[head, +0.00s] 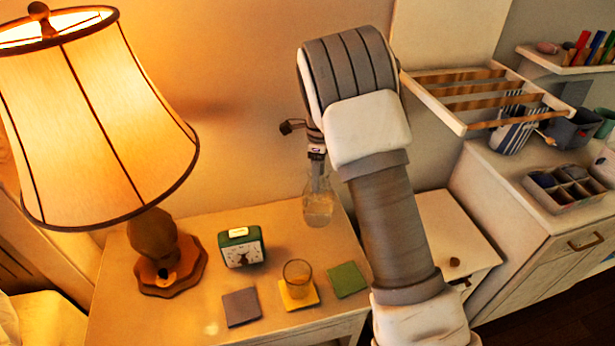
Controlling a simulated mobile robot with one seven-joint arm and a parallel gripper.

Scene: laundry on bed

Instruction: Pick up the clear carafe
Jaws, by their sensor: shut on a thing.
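The clear carafe (319,208) stands upright in the head view at the back right of the bedside table (215,310), near the wall. It is see-through, with a round body and a narrow neck. My gripper (318,172) is above it, pointing down, and is shut on the carafe's neck. The fingertips are small here and partly merge with the glass. I cannot tell whether the carafe's base touches the table.
A lit lamp (95,120) stands on the left, beside a green clock (242,247). In front are a grey coaster (241,307), a glass (298,279) on a yellow coaster (299,303) and a green coaster (347,280). A wooden rack (480,95) juts out at right.

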